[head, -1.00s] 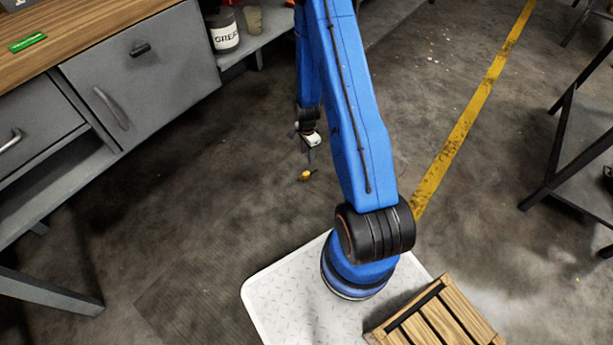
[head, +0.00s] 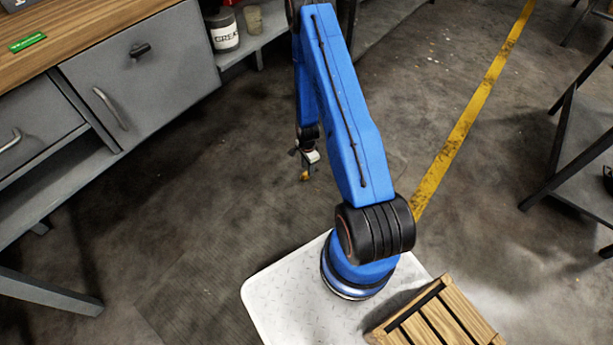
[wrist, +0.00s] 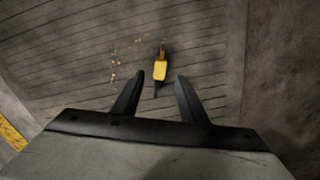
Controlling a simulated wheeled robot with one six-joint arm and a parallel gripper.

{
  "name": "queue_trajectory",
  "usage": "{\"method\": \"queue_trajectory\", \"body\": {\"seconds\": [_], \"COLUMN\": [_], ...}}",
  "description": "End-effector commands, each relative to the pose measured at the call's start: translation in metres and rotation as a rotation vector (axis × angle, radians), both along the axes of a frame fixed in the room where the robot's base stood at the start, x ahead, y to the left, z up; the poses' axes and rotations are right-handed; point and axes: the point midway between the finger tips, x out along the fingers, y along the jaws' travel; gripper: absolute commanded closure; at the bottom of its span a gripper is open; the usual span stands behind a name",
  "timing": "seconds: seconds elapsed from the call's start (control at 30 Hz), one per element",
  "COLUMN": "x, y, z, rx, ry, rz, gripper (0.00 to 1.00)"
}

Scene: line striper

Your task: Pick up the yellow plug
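The yellow plug (wrist: 161,70) lies on the dark floor mat in the wrist view, with a dark part at its far end and a thin dark piece toward me. My gripper (wrist: 158,76) is open, its two black fingers apart. The plug shows just beyond the fingertips, roughly centred between them, and the gap holds nothing that I can see. In the head view my gripper (head: 306,172) points down low over the floor, and the plug (head: 305,176) shows as a small yellow patch at the fingertips, partly hidden. I cannot tell the exact height left above it.
A grey workbench (head: 140,75) with drawers stands at the left. A wooden crate (head: 440,318) sits on my white base at the lower right. A yellow floor line (head: 465,120) and a dark metal stand (head: 580,150) are to the right.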

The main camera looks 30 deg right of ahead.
Motion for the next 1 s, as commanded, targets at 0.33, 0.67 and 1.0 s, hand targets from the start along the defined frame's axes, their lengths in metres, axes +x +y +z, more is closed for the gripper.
{"method": "queue_trajectory", "body": {"seconds": [0.33,0.67,1.0], "x": [-0.001,-0.001,-0.001], "y": [0.005,0.004,0.005], "z": [-0.035,-0.050,-0.050], "rx": [0.001,0.000,0.000], "ry": [0.002,0.000,0.000], "rz": [0.000,0.000,0.000], "gripper": [0.61,0.61,1.00]}}
